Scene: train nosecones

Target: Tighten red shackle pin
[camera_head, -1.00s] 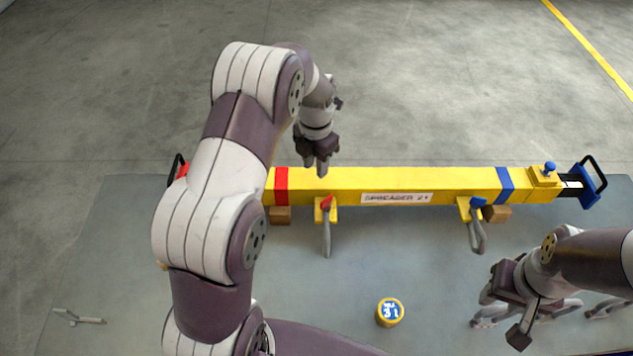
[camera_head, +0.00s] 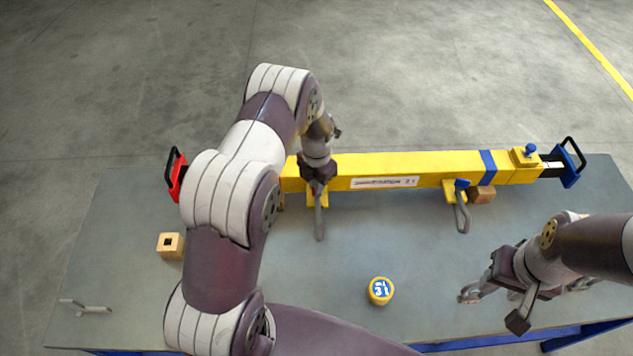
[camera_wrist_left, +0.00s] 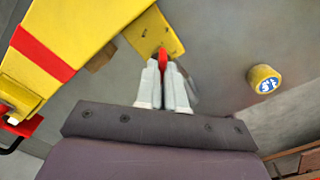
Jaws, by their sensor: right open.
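The red shackle pin (camera_wrist_left: 170,53) shows in the left wrist view at the fingertips of my left gripper (camera_wrist_left: 163,62), below the yellow lug (camera_wrist_left: 150,32). The two fingers are close together with a narrow gap; whether they press on the pin is unclear. In the head view my left gripper (camera_head: 318,186) points down over the lug and hides the pin. The grey shackle (camera_head: 320,226) hangs from that lug. The yellow spreader beam (camera_head: 430,168) lies across the table. My right gripper (camera_head: 492,305) is open, low over the right front of the table, apart from the beam.
A blue-pinned shackle (camera_head: 462,215) hangs further right on the beam. A round yellow tub (camera_head: 381,290) stands at the front middle. A wooden block (camera_head: 170,245) and a loose grey piece (camera_head: 85,307) lie at left. The table (camera_head: 400,240) is clear between the shackles.

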